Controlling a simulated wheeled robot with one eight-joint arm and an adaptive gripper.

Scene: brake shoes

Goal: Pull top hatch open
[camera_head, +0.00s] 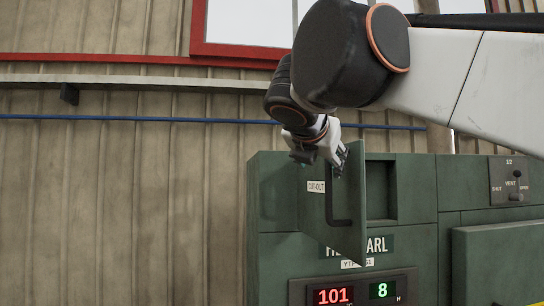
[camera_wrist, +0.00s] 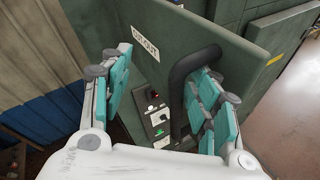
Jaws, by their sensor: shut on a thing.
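The top hatch (camera_head: 348,215) is a green door labelled CUT-OUT, swung out from the green cabinet. A recess (camera_head: 382,190) shows beside it in the head view. A black bar handle (camera_head: 331,200) is on the hatch's face. My gripper (camera_head: 338,164) is at the upper end of this handle. In the wrist view, the hatch (camera_wrist: 150,28) fills the upper middle, and the handle (camera_wrist: 180,85) lies against the right teal finger.
The green cabinet (camera_head: 405,245) has a red and green number display (camera_head: 353,292) below the hatch and a vent lever (camera_head: 516,186) at right. A corrugated wall (camera_head: 130,220) with a blue pipe (camera_head: 150,119) stands behind. The wrist view shows bare floor (camera_wrist: 290,100) at right.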

